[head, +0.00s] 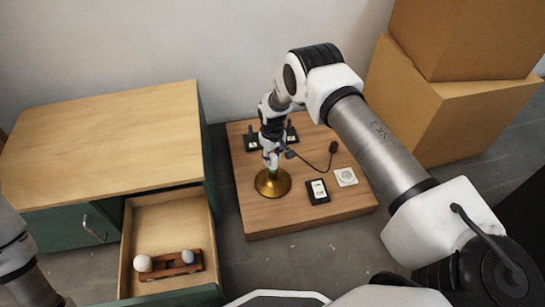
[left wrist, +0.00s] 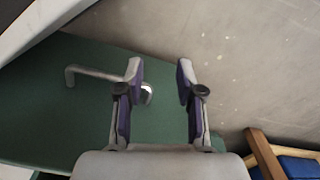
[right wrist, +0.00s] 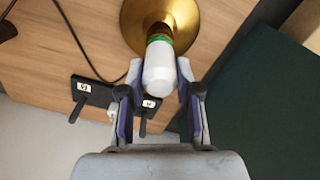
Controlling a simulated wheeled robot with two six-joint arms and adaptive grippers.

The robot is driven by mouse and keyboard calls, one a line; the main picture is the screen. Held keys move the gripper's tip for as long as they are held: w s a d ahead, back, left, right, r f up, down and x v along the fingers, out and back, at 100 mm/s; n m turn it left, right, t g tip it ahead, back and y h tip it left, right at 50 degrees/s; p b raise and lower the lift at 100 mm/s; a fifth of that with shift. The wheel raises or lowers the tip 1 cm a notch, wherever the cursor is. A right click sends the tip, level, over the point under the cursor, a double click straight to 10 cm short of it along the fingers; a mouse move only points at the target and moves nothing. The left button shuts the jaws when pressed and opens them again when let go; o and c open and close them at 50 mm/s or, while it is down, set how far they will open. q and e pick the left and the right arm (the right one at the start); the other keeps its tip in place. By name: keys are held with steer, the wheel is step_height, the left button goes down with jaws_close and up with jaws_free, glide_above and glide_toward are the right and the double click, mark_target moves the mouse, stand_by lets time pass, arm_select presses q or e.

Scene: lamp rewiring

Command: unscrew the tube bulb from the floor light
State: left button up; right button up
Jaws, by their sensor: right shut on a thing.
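The floor light has a round brass base (head: 272,184) on a low wooden platform; the base also shows in the right wrist view (right wrist: 190,18). The tube bulb (right wrist: 159,75) is a white rounded cylinder standing in the light's socket, with a green band (right wrist: 159,39) at its lower end. My right gripper (right wrist: 160,72) is shut on the tube bulb, one finger on each side, above the base. In the head view my right gripper covers most of the bulb. My left gripper (left wrist: 158,75) is open and empty, near a green cabinet front with a metal handle.
An open drawer (head: 210,215) holds a wooden rack (head: 172,270) and a round white bulb (head: 142,263). A dark cable with a small switch (head: 333,147), a black labelled box (head: 318,191) and a white plate (head: 346,177) lie on the platform (head: 275,222). Cardboard boxes (head: 430,100) stand at right.

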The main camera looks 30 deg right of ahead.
steer(key=n, duration=0.4)
steer(key=shift+a+f+b, duration=0.1)
steer(key=shift+b, duration=0.3)
steer(key=n, duration=0.3)
steer(key=shift+s, duration=0.1)
steer(key=n, duration=0.3)
steer(key=shift+b, duration=0.4)
steer(key=n, duration=0.5)
steer(key=shift+s+a, duration=0.1)
steer(key=shift+s, duration=0.05)
